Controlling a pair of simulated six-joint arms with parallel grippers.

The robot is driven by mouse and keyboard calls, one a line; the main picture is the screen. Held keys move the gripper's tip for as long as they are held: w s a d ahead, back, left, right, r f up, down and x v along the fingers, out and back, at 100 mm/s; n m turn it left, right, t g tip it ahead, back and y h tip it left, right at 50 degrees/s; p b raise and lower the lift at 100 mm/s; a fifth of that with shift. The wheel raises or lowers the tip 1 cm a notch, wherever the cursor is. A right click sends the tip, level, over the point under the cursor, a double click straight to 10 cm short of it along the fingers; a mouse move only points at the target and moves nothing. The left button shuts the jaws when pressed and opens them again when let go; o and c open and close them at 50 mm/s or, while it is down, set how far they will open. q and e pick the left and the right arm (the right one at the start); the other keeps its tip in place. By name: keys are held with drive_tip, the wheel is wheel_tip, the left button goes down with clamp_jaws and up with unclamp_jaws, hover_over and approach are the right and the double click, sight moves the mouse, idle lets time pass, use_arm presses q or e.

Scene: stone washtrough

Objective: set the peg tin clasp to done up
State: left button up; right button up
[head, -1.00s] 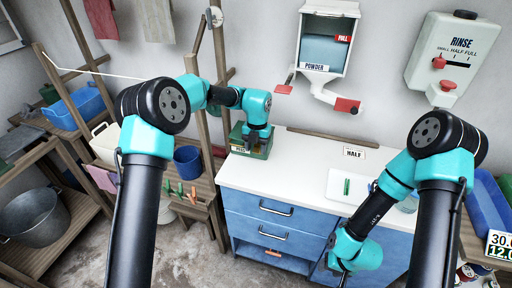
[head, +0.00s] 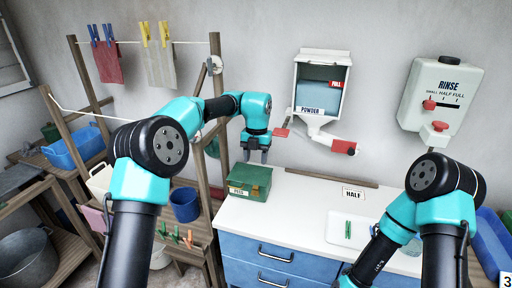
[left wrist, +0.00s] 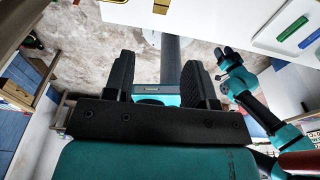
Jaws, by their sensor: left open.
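The peg tin (head: 259,179) is a green box with a small label reading PEGS, standing at the left end of the white worktop. Its lid looks down. The clasp is too small to make out, so I cannot tell its setting. My left gripper (head: 256,160) points down just above the back of the tin, apart from it. It also shows in the left wrist view (left wrist: 158,82), with its two dark fingers spread and nothing between them. My right arm runs off the bottom of the head view. Its far end shows small in the left wrist view, with the jaws unclear.
The white worktop (head: 290,215) is clear right of the tin up to a HALF card (head: 353,193) and a pale tray (head: 343,233). The powder dispenser (head: 320,86) hangs on the wall behind. A wooden rack (head: 216,130) and blue bucket (head: 185,205) stand left.

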sight(254, 193)
use_arm(q)
drive_tip(key=r, duration=0.3)
drive_tip(key=shift+w+r, duration=0.25)
drive_tip(key=shift+r, duration=0.15)
drive_tip(key=s+a+t+h, duration=0.1)
drive_tip(key=s+t, duration=0.4)
drive_tip(key=s, duration=0.5)
drive_tip(key=shift+a+f+t, duration=0.4)
drive_tip(key=shift+a+f, duration=0.05)
drive_tip(key=shift+a, duration=0.05)
drive_tip(key=x, duration=1.7)
drive_tip(key=shift+w+d+f, duration=0.1)
drive_tip(key=shift+f, duration=0.15)
